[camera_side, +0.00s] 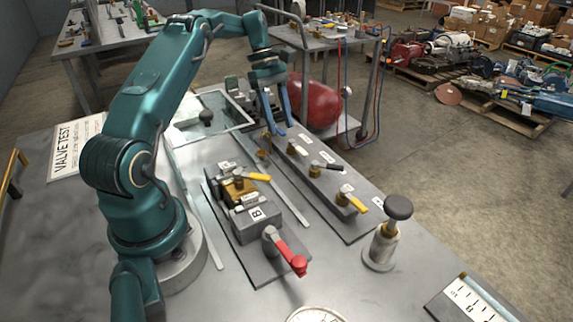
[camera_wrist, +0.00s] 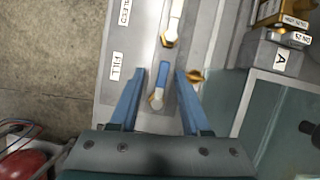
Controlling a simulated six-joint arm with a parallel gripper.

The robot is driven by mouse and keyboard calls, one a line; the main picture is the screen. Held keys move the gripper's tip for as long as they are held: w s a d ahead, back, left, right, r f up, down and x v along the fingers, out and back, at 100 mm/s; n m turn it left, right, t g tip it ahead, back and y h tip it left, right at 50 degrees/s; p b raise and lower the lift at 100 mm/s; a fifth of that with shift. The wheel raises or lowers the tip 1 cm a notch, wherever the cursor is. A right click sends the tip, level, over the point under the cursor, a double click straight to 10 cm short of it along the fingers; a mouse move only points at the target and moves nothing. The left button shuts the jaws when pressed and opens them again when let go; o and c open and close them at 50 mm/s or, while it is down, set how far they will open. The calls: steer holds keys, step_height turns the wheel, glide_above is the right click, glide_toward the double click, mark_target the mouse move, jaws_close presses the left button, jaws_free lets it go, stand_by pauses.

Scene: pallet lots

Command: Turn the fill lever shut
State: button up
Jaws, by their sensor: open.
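The fill lever, with a blue handle (camera_wrist: 163,77) and a brass nut at its base, shows in the wrist view beside the FILL label (camera_wrist: 116,66). Its handle lies roughly along the length of the grey valve plate (camera_side: 334,215). My gripper (camera_wrist: 159,73) is open, with one blue finger on each side of the handle and a gap to both. In the side view my gripper (camera_side: 280,130) points down over the far end of the plate. I cannot make out the fill lever there, nor whether the fingertips reach its height.
A white-handled lever (camera_wrist: 175,25) stands further along the plate. Black (camera_side: 325,165) and yellow (camera_side: 355,202) levers follow in the side view. A brass part (camera_wrist: 195,76) sits close to the right fingertip. A block with a red lever (camera_side: 290,256) stands nearer the front.

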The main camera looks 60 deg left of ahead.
steer(key=n, duration=0.2)
steer(key=w+n+t, duration=0.1)
steer(key=n, duration=0.1)
steer(key=n+t, duration=0.1)
steer(key=shift+w+a+n+y, duration=0.15)
steer(key=shift+a+n+y, duration=0.1)
steer(key=shift+n+y, duration=0.15)
steer(key=n, duration=0.1)
steer(key=n+t, duration=0.1)
steer(key=n+y, duration=0.1)
steer(key=n, duration=0.1)
steer(key=shift+w+a, duration=0.35)
steer(key=shift+w, duration=0.05)
steer(key=shift+a+r+n+t+y, duration=0.2)
steer(key=shift+r+n+t+y, duration=0.15)
steer(key=shift+n, duration=0.35)
steer(key=v, duration=0.5)
steer(key=w+d+r+m, duration=0.2)
steer(key=d+r+m, duration=0.4)
steer(key=d+r, duration=0.45)
steer(key=s+d+r+m+t, duration=0.2)
steer(key=s+d+m, duration=0.8)
steer(key=d, duration=0.4)
steer(key=shift+s+r, duration=0.4)
steer(key=shift+s, duration=0.2)
